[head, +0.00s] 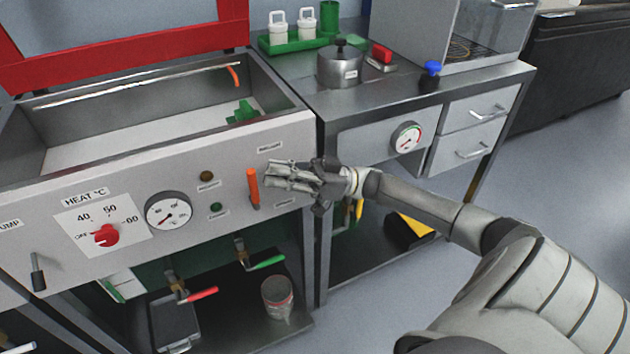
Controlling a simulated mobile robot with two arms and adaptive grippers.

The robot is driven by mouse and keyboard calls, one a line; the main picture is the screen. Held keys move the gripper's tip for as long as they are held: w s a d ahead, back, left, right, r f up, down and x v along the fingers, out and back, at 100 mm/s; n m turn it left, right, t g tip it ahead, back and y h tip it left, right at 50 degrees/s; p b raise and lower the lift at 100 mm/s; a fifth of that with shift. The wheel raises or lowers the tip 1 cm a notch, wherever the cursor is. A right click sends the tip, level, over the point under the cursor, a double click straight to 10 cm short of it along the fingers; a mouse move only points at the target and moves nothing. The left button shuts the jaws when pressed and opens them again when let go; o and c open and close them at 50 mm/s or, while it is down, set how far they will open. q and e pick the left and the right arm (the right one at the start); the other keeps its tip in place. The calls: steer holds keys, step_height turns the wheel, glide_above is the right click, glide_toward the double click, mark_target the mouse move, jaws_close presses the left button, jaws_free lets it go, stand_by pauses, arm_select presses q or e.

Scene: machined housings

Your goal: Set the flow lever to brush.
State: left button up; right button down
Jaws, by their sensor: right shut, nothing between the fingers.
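An orange lever (253,188) stands nearly upright on the grey front panel of the wash tank. Small labels sit to its upper right and lower right, too small to read, so I cannot tell which one says brush. My right gripper (268,176) is shut and empty. Its fingertips point left, just to the right of the orange lever's upper half. I cannot tell whether they touch it. My left gripper is not in view.
The panel also carries a red heat knob (106,235), a gauge (168,211) and a black-tipped lever (38,272). Red (202,294) and green (267,263) valve handles sit below. A steel bench (440,105) with a pot (340,66) stands to the right.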

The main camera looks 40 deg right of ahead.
steer(key=v, duration=1)
steer(key=shift+s+d+f, duration=0.2)
steer(key=shift+d, duration=0.1)
